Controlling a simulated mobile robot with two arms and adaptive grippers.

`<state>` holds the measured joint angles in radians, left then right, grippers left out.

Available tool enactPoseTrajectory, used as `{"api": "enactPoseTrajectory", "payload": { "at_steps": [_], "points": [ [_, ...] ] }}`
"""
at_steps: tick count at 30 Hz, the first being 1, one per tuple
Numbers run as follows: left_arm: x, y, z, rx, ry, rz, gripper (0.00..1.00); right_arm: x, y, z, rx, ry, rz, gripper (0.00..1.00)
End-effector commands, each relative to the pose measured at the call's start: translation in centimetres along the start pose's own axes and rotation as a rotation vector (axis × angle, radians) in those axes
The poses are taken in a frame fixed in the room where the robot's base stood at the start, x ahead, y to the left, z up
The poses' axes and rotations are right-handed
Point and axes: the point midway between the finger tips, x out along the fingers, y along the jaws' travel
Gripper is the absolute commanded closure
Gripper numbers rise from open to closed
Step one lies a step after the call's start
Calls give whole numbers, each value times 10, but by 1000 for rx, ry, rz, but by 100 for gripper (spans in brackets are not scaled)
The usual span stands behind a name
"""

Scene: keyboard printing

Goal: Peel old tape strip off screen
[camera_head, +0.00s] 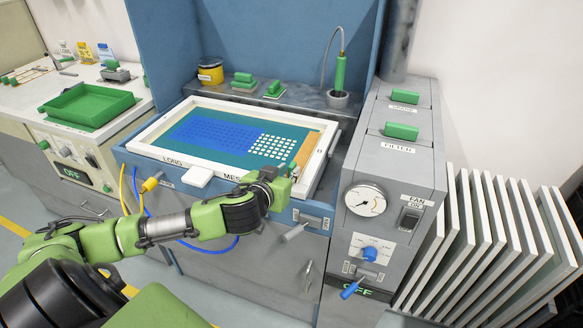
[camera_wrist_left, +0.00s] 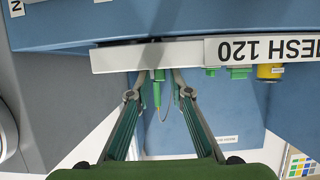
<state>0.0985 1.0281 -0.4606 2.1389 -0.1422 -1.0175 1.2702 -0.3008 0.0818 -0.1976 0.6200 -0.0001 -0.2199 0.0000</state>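The screen is a white-framed panel (camera_head: 150,151) with teal mesh and a blue-and-white pattern, lying in the blue booth. A tan tape strip (camera_head: 307,147) lies along the right side of the mesh. It looks flat, but its near end is close to my gripper and hard to make out. My left gripper (camera_head: 292,174) is at the front right corner of the frame. In the left wrist view my left gripper (camera_wrist_left: 160,76) has its fingers apart with nothing held, close to the frame edge labelled MESH 120 (camera_wrist_left: 190,53). The tape cannot be made out there. My right gripper is not in view.
A green-handled tool (camera_head: 340,73) with a hose stands behind the screen, beside green-handled blocks and a yellow tub (camera_head: 210,72). A grey control cabinet (camera_head: 400,150) with gauge and switches stands close on the right. Several white frames (camera_head: 490,240) lean beyond it. A green tray (camera_head: 88,105) is at left.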

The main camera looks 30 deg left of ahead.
Motion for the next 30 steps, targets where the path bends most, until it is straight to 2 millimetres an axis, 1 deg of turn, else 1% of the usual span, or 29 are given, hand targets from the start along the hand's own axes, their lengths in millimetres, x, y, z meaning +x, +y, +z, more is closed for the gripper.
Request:
{"api": "enactPoseTrajectory", "payload": {
  "at_steps": [1,3,6,9,19,20,21,25,26,27,30],
  "points": [
    [8,0,-2,-2,1,-1,81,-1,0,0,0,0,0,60],
    [17,0,-1,-1,1,-1,81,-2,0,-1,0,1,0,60],
    [27,0,-1,-1,0,0,81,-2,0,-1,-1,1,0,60],
    [33,0,0,0,0,0,81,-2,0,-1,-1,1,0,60],
    [35,0,0,1,0,1,81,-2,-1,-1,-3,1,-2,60],
    [35,0,0,1,0,1,88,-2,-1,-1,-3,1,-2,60],
    [35,0,0,1,0,1,99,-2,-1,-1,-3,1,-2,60],
    [35,0,0,1,0,1,100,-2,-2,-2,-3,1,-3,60],
    [35,0,0,1,0,1,95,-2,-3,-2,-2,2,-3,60],
    [35,0,0,1,0,1,100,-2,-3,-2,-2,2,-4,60],
    [35,0,0,1,0,1,100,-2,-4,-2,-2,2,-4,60]
  ]
}}
